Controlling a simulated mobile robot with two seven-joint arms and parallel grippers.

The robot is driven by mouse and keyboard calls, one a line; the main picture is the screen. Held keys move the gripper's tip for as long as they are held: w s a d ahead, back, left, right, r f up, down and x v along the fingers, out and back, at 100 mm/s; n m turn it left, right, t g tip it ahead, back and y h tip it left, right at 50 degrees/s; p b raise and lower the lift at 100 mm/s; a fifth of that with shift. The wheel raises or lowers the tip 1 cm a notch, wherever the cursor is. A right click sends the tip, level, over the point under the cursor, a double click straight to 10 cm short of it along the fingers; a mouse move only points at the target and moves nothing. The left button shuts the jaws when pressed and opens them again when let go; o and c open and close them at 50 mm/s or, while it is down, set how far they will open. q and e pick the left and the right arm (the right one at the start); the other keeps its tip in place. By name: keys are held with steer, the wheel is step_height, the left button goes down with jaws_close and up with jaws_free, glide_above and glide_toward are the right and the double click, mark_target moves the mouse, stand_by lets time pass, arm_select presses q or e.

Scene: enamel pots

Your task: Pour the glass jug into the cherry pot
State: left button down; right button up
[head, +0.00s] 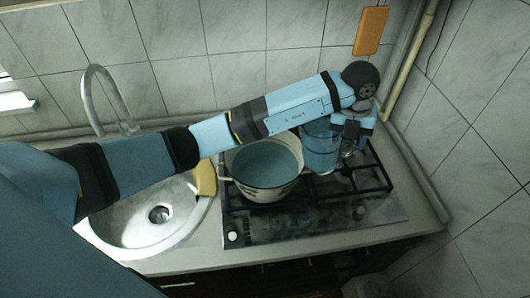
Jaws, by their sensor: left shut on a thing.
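The cherry pot (282,192), a pale enamel pot with a dark pattern, stands upright on the left of the hob. Its inside looks blue-grey, and I cannot tell whether this is liquid or shadow. The glass jug (320,150), clear and bluish, is upright just right of the pot. My left arm reaches across above the pot, covering part of its far rim and the jug's top. My left gripper (350,136) is shut on the jug at its right side. I cannot tell whether the jug touches the grate. My right gripper is not in view.
The black hob grate (369,184) has free room to the right. A steel sink (147,238) with a tall faucet (88,88) lies left. A yellow item (205,178) sits at the sink's edge. An orange board (370,31) hangs on the tiled wall.

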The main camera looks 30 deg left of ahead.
arm_select(q)
steer(key=shift+a+r+h, duration=0.2)
steer(key=shift+a+h, duration=0.05)
steer(key=shift+h, duration=0.05)
steer(key=shift+a+r+h, duration=0.15)
steer(key=shift+r+h, duration=0.15)
steer(key=shift+r, duration=0.15)
steer(key=shift+s+a+r+h, duration=0.15)
steer(key=shift+a+h, duration=0.15)
